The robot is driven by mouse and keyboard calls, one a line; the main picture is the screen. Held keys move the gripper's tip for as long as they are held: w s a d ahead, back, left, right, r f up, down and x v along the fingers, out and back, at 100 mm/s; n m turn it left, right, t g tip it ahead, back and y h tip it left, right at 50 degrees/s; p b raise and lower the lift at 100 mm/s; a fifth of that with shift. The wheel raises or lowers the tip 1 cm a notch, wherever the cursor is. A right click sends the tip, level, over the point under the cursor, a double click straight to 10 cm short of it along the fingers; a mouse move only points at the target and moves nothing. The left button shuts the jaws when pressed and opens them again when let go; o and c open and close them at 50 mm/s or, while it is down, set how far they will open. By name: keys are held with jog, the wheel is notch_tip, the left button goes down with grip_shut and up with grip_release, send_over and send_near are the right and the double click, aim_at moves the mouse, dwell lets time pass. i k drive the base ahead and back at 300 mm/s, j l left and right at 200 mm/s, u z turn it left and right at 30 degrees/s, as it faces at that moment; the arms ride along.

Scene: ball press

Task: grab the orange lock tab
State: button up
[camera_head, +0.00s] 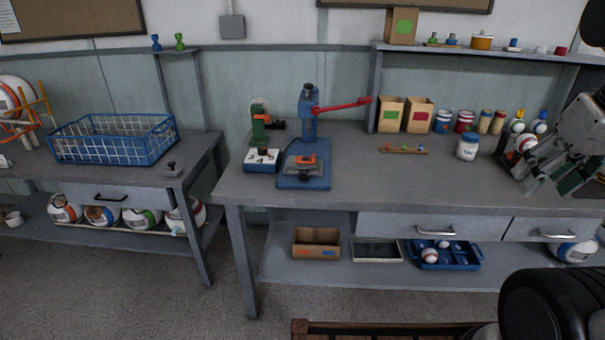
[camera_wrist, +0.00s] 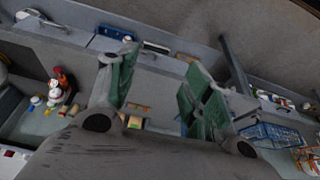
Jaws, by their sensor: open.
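The blue press (camera_head: 309,118) stands on the middle workbench with a red lever reaching right. A small orange piece (camera_head: 305,160), which looks like the lock tab, sits low on the press above its blue base (camera_head: 300,182). Another orange part shows on the green device (camera_head: 260,130) just left of the press; I cannot tell for sure which is the tab. My gripper (camera_head: 548,182) is open and empty at the far right, well away from the press. In the wrist view, its green-padded fingers (camera_wrist: 160,92) are spread, and I cannot make out the orange tab there.
A white jar (camera_head: 467,147) and a strip with coloured knobs (camera_head: 403,149) lie between my gripper and the press. Cardboard boxes (camera_head: 404,115) and cans stand behind. A blue wire basket (camera_head: 115,139) is on the left bench. The bench's front middle is clear.

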aim_at(299, 160)
jog(key=i+u, duration=0.25)
jog(key=i, duration=0.3)
jog(key=i+u, duration=0.3)
jog(key=i, duration=0.3)
